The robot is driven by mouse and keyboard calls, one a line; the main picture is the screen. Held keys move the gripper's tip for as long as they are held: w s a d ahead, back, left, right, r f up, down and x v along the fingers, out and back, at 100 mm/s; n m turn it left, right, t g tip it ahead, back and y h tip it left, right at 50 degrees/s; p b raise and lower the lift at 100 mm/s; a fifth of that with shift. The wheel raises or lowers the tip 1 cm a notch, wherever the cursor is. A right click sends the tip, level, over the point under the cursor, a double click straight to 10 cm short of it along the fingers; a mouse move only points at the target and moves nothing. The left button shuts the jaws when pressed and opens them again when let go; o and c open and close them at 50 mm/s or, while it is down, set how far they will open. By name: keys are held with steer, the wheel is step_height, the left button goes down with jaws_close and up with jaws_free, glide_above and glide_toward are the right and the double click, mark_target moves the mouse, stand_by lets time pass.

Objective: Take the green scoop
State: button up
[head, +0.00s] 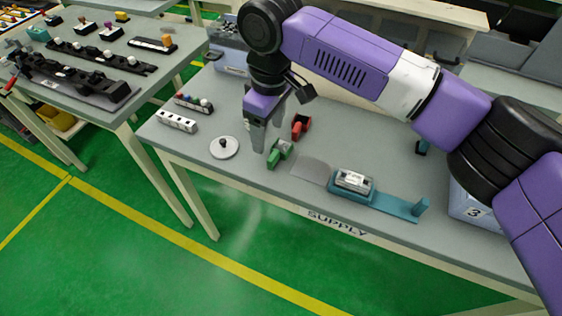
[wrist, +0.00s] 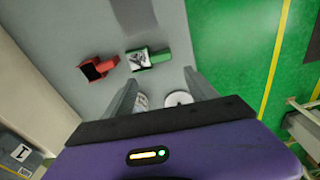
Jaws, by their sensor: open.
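The green scoop (head: 279,154) lies on the supply table (head: 230,180), near its front edge. Its tray seems to hold small grey or white pieces in the wrist view (wrist: 138,60), and its handle points right there. My gripper (head: 262,148) is above the table, just left of the green scoop and apart from it. In the wrist view the two fingers of my gripper (wrist: 163,90) are spread with nothing held between them, and the scoop is beyond their tips.
A red scoop (head: 301,126) lies close behind the green one. A white round plate with a black knob (head: 224,147) is at left. A teal fixture (head: 385,200) stands at right. White and black blocks (head: 177,121) are at the far left. A numbered bin (head: 470,205) is at right.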

mark_target(274, 155)
steer(key=shift+s+d, duration=0.5)
steer(key=shift+s+d+f+g+h, duration=0.2)
steer(key=shift+d+f+g+h, duration=0.1)
steer(key=shift+f+h, duration=0.1)
steer(key=shift+w+a+f+p, duration=0.1)
steer(key=shift+f+p, duration=0.05)
steer(key=shift+f, duration=1.05)
steer(key=shift+w+a+f+p, duration=0.1)
steer(key=shift+w+f+p, duration=0.1)
steer(key=shift+f, duration=0.95)
steer(key=shift+w+a+f+p, duration=0.1)
steer(key=shift+f+p, duration=0.05)
steer(key=shift+f, duration=1.05)
jaws_close()
steer(key=shift+r, duration=0.1)
